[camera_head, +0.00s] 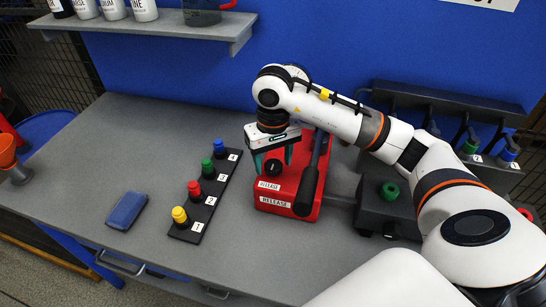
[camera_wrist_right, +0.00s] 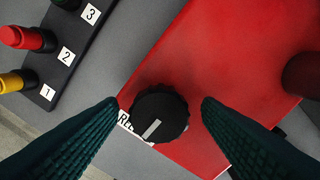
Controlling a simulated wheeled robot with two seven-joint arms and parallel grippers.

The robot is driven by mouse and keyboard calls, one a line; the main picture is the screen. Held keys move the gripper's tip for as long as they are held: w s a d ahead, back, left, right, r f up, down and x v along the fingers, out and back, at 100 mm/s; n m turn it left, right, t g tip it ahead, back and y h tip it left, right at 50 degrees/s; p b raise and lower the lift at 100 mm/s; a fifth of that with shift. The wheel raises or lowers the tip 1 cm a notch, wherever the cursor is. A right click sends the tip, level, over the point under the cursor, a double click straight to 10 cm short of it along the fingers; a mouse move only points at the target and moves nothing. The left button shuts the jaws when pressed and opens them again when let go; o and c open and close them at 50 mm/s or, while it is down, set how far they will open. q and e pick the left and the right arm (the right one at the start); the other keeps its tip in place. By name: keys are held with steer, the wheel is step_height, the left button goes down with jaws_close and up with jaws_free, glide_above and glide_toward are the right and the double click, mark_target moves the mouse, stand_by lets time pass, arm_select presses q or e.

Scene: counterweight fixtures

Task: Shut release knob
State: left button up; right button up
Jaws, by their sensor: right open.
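The release knob (camera_head: 272,167) is a round black knob on the top of a red fixture (camera_head: 272,190), beside white RELEASE labels. In the right wrist view the knob (camera_wrist_right: 159,114) shows a white pointer line slanting from its middle toward the lower left. My right gripper (camera_head: 273,164) is above the knob and points down. Its two dark green fingers (camera_wrist_right: 160,108) are spread, one on each side of the knob, with gaps to both, and nothing is held. I cannot tell the exact height of the fingertips over the knob. My left gripper is not in view.
A black lever (camera_head: 312,178) stands on the red fixture's right side. A black strip (camera_head: 209,208) with yellow, red, green and blue pegs lies left of it. A blue case (camera_head: 126,210) lies farther left. A dark block with a green knob (camera_head: 390,191) stands right.

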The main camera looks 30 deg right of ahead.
steer(key=c, duration=1)
steer(key=shift+f+m+b, duration=0.2)
steer(key=shift+m+b, duration=1.15)
steer(key=shift+m, duration=0.05)
steer(key=m+b, duration=0.2)
steer(key=m, duration=0.1)
steer(key=shift+m, duration=0.3)
steer(key=m+b, duration=0.3)
steer(key=m, duration=0.2)
steer(key=shift+d+r, duration=0.1)
steer(key=m+b, duration=0.1)
steer(key=m, duration=0.2)
steer(key=shift+m, duration=0.4)
steer(key=shift+s+r+m+b, duration=0.1)
steer(key=shift+m+b, duration=0.25)
steer(key=shift+m, duration=0.95)
